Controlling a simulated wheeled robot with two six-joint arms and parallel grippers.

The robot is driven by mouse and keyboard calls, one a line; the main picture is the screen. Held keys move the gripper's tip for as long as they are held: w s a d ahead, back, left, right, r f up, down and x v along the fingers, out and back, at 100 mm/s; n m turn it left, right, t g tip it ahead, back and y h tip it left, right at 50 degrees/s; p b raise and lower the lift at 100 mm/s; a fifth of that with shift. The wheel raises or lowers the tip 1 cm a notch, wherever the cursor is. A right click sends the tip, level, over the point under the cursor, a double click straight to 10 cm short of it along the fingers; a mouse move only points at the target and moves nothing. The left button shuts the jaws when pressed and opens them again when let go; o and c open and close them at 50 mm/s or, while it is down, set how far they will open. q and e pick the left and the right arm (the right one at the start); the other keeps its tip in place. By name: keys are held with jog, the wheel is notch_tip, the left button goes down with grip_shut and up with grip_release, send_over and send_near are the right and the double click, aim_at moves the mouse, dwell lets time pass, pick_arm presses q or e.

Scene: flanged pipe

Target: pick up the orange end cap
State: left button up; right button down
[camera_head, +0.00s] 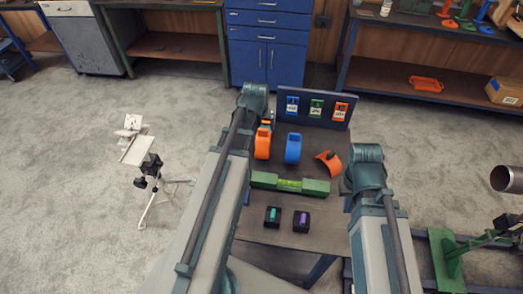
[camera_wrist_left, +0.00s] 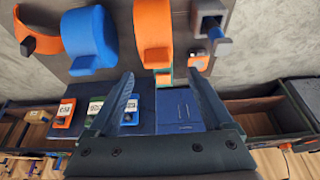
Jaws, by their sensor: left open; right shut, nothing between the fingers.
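Two curved orange pieces lie on the workbench (camera_head: 278,233). One orange piece (camera_head: 262,145) stands near my left arm and shows in the left wrist view (camera_wrist_left: 153,30). The other orange piece (camera_head: 328,162) sits to the right and looks tilted; it shows at the left of the wrist view (camera_wrist_left: 37,42). I cannot tell for certain which is the end cap. My left gripper (camera_wrist_left: 163,78) is open, its two fingers apart below the first orange piece in the wrist view. In the head view it is mostly hidden by its arm. My right gripper is not visible.
A blue curved piece (camera_head: 293,148) stands between the orange ones. A green level (camera_head: 289,184) lies in front, then two small dark blocks (camera_head: 272,216) (camera_head: 301,221). An upright board (camera_head: 316,124) with coloured labels stands behind. A tripod (camera_head: 150,170) stands left.

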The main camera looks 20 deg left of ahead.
aim_at(263, 130)
pick_arm(q)
jog(key=shift+w+f, duration=0.1)
jog(key=shift+f, duration=0.25)
jog(key=b+x, duration=0.5)
jog(key=shift+d+f, duration=0.2)
jog(key=shift+r, duration=0.1)
grip_shut()
